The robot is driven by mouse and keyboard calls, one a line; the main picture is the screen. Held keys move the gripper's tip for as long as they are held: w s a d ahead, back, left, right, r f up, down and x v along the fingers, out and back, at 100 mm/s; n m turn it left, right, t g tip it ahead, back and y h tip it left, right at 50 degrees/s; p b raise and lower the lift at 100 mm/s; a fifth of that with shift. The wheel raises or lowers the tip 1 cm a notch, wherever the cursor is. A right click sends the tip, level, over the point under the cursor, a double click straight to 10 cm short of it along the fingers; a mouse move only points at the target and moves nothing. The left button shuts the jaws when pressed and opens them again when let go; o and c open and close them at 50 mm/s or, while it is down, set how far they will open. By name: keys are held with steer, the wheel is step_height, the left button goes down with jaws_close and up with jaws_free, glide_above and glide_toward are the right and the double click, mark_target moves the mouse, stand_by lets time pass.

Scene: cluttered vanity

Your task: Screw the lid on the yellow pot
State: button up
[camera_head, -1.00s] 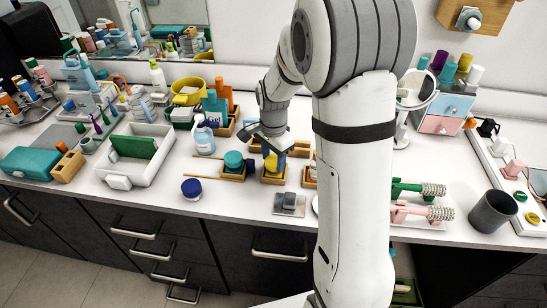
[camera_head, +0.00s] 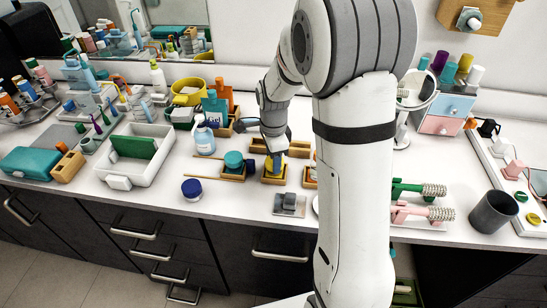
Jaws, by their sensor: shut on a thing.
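The yellow pot (camera_head: 267,167) stands in a small wooden holder (camera_head: 273,180) near the middle of the counter. My gripper (camera_head: 275,155) points down right at the pot's top, with its fingers shut. The lid between the fingers is almost wholly hidden by them. I cannot make out from here how the lid sits on the pot's rim.
A teal-lidded pot (camera_head: 234,160) in a wooden holder stands left of the yellow pot. A dark blue pot (camera_head: 192,189) is nearer the front edge. A blue pump bottle (camera_head: 204,138) and long wooden tray (camera_head: 294,148) are close by. A grey stand (camera_head: 290,204) lies in front.

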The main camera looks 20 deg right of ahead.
stand_by(0.3)
steer(key=m, duration=0.4)
steer(key=shift+m, duration=0.4)
steer(key=m, duration=0.4)
steer(key=shift+w+m, duration=0.1)
steer(key=shift+m, duration=0.2)
steer(key=o, duration=1.1)
steer(key=shift+o, duration=0.8)
steer(key=o, duration=0.4)
steer(key=shift+c, duration=0.2)
